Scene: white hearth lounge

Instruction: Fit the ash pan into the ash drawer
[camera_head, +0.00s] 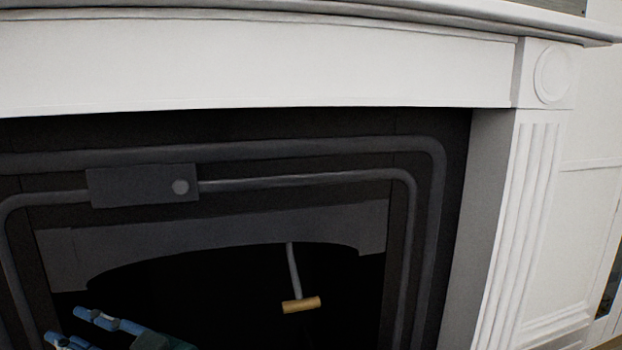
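My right gripper (66,326) shows at the lower left, in front of the dark fireplace opening. Its blue fingers point left and stand apart, with nothing visible between them. The lower part of this gripper is cut off by the bottom edge. My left gripper is not in view. I cannot see the ash pan or the ash drawer.
A white mantel (260,65) and a fluted pillar (520,220) frame the dark metal fireplace surround (120,240). A rod with a wooden handle (301,305) hangs in the black opening, right of my gripper.

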